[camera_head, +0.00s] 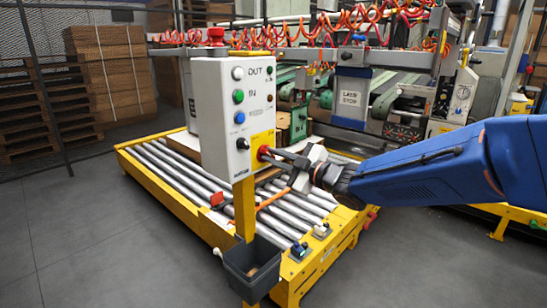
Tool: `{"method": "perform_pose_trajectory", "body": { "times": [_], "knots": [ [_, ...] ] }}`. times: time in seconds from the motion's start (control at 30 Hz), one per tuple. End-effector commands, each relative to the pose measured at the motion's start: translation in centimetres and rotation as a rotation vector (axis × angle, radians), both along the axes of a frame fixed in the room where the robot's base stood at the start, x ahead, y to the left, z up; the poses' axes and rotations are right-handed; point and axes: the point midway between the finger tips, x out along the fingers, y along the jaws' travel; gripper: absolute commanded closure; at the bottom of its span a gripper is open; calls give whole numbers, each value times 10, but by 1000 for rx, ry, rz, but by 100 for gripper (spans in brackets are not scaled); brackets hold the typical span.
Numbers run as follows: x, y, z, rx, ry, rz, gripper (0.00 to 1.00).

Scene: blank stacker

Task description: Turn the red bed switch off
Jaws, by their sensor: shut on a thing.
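The red bed switch (263,151) sits on a yellow plate (258,138) at the lower right of the grey control box (210,110). My gripper (269,153) reaches in from the right, and its fingertips are at the switch, shut on it. The fingers partly cover the switch, and I cannot tell its turned position. My blue arm extends from the right edge of the view.
The control box stands on a yellow post (244,212) with a dark bin (252,268) below. It has other buttons and a red mushroom button (216,36) on top. A roller bed (290,215) lies behind. Grey floor is clear at the left.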

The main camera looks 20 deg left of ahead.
Motion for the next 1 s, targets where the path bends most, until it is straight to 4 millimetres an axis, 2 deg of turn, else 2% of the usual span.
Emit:
{"method": "perform_pose_trajectory", "body": {
  "times": [0.13, 0.17, 0.2, 0.23, 0.5, 0.63, 0.77, 1.0],
  "knots": [
    [0, 0, -2, -3, 1, 1, 100],
    [0, 0, -2, -3, 1, 1, 80],
    [0, 0, -2, -3, 1, 1, 71],
    [0, 0, -2, -3, 1, 0, 69],
    [0, -1, -1, -1, 1, 0, 69],
    [-2, -7, 0, -1, 0, -1, 69],
    [-8, -23, 0, -1, 1, -3, 69],
    [-26, -67, 0, 0, -1, -3, 69]
  ]
}}
